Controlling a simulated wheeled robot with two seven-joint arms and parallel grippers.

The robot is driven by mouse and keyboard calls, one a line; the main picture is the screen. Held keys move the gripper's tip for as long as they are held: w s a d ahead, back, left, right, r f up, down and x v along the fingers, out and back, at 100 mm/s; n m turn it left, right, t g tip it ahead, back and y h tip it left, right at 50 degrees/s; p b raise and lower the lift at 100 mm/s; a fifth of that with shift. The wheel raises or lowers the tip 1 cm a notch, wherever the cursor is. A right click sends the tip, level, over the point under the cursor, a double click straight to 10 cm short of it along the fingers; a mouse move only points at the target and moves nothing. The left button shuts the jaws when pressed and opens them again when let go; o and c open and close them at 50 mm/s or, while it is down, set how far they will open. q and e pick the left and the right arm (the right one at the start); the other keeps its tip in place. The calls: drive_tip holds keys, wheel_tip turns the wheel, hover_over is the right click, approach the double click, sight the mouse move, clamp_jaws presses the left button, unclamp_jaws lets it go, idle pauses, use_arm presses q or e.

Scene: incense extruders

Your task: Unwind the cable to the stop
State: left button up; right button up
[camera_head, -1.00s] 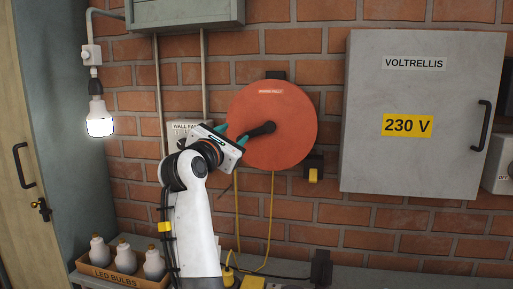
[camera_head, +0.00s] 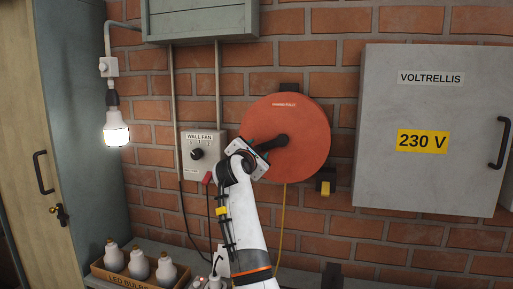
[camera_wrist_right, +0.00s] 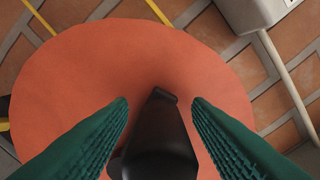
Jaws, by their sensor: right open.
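The cable reel (camera_head: 305,125) is a round orange-red disc on the brick wall. Its black crank (camera_head: 279,142) points to the lower left. A yellow cable (camera_head: 283,215) hangs from below the reel; yellow strands (camera_wrist_right: 157,12) also show in the right wrist view. My right gripper (camera_head: 264,150) is at the crank's outer end. In the right wrist view its green fingers (camera_wrist_right: 160,104) are open, one on each side of the black crank handle (camera_wrist_right: 158,135), with gaps visible. My left gripper is out of view.
A wall fan box (camera_head: 205,165) with a knob is left of the reel. A grey 230 V cabinet (camera_head: 430,180) is to the right. A yellow block in a black holder (camera_head: 325,186) sits below right. An LED bulb crate (camera_head: 130,278) stands on the bench.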

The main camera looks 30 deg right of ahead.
drive_tip(key=shift+w+d, duration=0.1)
drive_tip(key=shift+d, duration=0.05)
drive_tip(key=shift+c, duration=0.4)
clamp_jaws()
